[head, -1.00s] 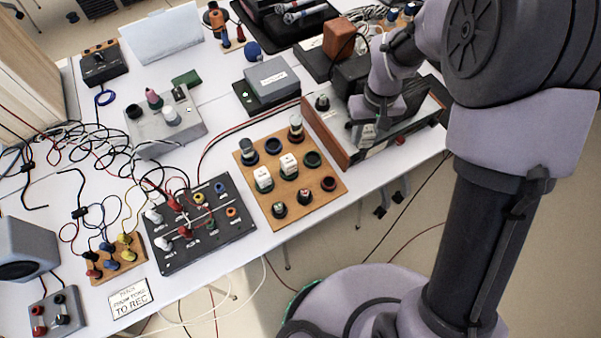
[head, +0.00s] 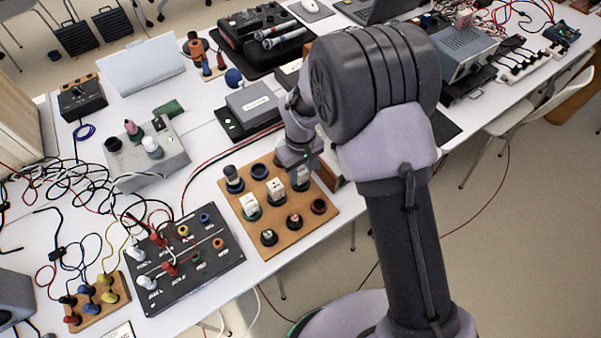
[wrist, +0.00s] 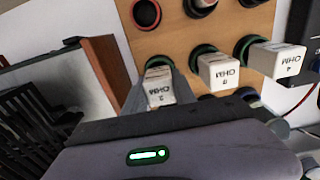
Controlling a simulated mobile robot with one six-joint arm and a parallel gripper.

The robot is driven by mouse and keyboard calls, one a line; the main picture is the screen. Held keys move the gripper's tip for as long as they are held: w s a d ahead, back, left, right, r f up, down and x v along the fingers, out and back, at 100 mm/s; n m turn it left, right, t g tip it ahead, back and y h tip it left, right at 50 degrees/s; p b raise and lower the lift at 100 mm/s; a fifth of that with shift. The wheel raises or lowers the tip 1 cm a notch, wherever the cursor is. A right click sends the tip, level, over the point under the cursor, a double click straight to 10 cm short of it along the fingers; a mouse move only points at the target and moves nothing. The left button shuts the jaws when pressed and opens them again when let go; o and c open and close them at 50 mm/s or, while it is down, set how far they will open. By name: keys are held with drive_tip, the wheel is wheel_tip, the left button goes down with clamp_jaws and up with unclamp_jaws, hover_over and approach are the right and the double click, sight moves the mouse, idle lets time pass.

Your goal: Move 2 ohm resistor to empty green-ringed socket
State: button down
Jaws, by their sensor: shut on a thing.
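The 2 ohm resistor (wrist: 159,90) is a white block marked "2 OHM" between my gripper's fingers in the wrist view. My gripper (head: 301,172) is shut on it, over the right part of the wooden socket board (head: 262,232). A green-ringed socket (wrist: 160,61) lies directly behind the resistor, in line with it. I cannot tell whether the resistor is seated in it or just above it. The 8 ohm resistor (wrist: 220,70) and the 4 ohm resistor (wrist: 276,59) stand in green-ringed sockets in the same row. My arm partly hides the board in the head view.
Red-ringed sockets (wrist: 146,12) lie on one side of the row. A grey capped plug (head: 233,177) stands at the board's back left corner. A wooden-sided device (wrist: 104,65) is close beside my gripper. A black panel (head: 185,255) with plugs is left of the board.

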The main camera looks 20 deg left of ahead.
sight(301, 169)
drive_tip(key=shift+f+b, duration=0.3)
drive_tip(key=shift+f, duration=0.05)
drive_tip(key=c, duration=1)
unclamp_jaws()
drive_tip(key=shift+r, duration=0.1)
wheel_tip(301, 169, up, 13)
drive_tip(key=p, duration=0.5)
drive_tip(key=s+d+r+m+t+y, duration=0.15)
drive_tip(key=d+r+m, duration=0.25)
drive_tip(key=d+r, duration=0.7)
drive_tip(key=s+d+r+m+t, duration=0.1)
drive_tip(key=s+d+r+m, duration=0.2)
drive_tip(key=s+d, duration=0.1)
drive_tip(key=s+d+r+m+t, duration=0.2)
drive_tip(key=s+d+r+m, duration=0.1)
drive_tip(key=s, duration=0.3)
drive_tip(key=s+d+r+m+t, duration=0.1)
drive_tip(key=s+d+r+m, duration=0.3)
drive_tip(key=s+r, duration=0.1)
drive_tip(key=shift+s+d+r+y, duration=0.25)
drive_tip(key=shift+s+d, duration=0.1)
drive_tip(key=shift+s, duration=0.25)
